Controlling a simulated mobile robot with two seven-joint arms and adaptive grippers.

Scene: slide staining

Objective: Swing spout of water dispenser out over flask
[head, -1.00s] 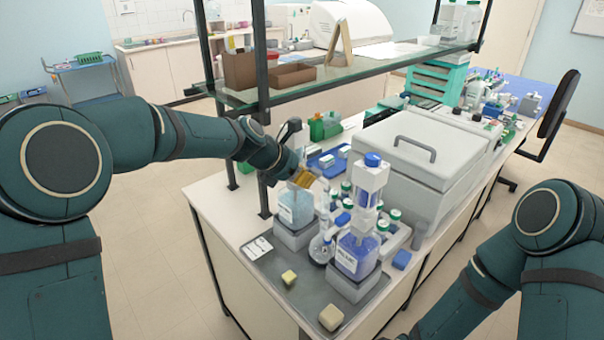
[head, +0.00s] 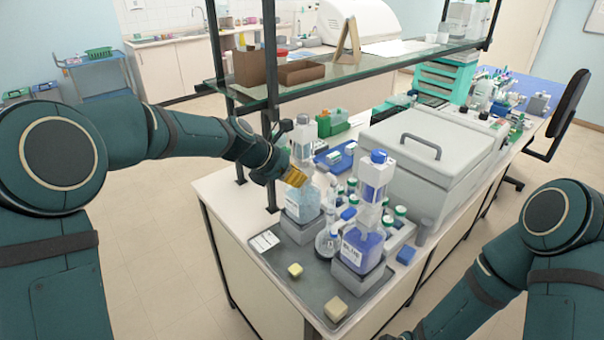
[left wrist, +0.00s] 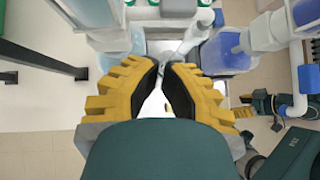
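A light-blue bottle with a clear pump top (head: 302,206) stands on a grey block at the bench's left edge. A bottle of violet-blue liquid with a blue-capped pump top (head: 362,250) stands on another block, nearer. I cannot read which label says water. A small round clear flask (head: 327,244) stands between them; its neck is partly hidden. My left gripper (head: 297,177), with yellow fingers, is beside the light-blue bottle's upper part. In the left wrist view its fingertips (left wrist: 164,66) are a narrow gap apart, with nothing clearly held. Yellow fingers of my right gripper (left wrist: 243,105) show small there.
A grey tray (head: 318,283) under the bottles holds two pale blocks and a card. White green-capped bottles (head: 400,218) stand behind. A large grey lidded box (head: 425,160) fills the right. A glass shelf (head: 330,80) on dark posts is behind my left gripper.

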